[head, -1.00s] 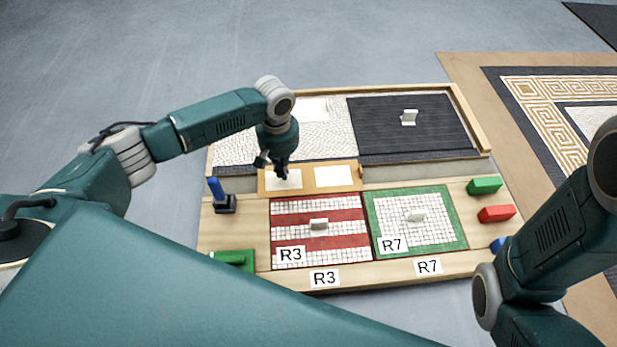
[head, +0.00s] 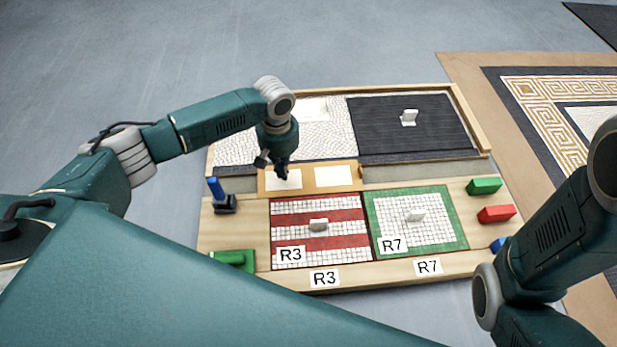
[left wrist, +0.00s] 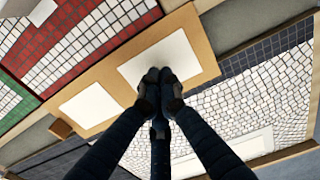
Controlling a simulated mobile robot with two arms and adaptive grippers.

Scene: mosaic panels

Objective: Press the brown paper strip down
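The brown paper strip (head: 308,178) lies across the board between the upper mosaic and the lower panels, with two white rectangles on it. It also shows in the left wrist view (left wrist: 106,66). My left gripper (head: 282,174) is over the strip's left white rectangle, fingertips down. In the left wrist view its fingers (left wrist: 160,80) are drawn together at the edge of that rectangle, with nothing seen between them. Whether the tips touch the strip I cannot tell. My right arm is at the right edge of the head view; its gripper is out of view.
Below the strip lie a red-striped panel (head: 318,243) marked R3 and a green-bordered panel (head: 452,210) marked R7, each with a pale handle. A dark panel (head: 440,135) sits above right. A blue-handled tool (head: 216,190) stands left; green and red blocks (head: 496,214) lie right.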

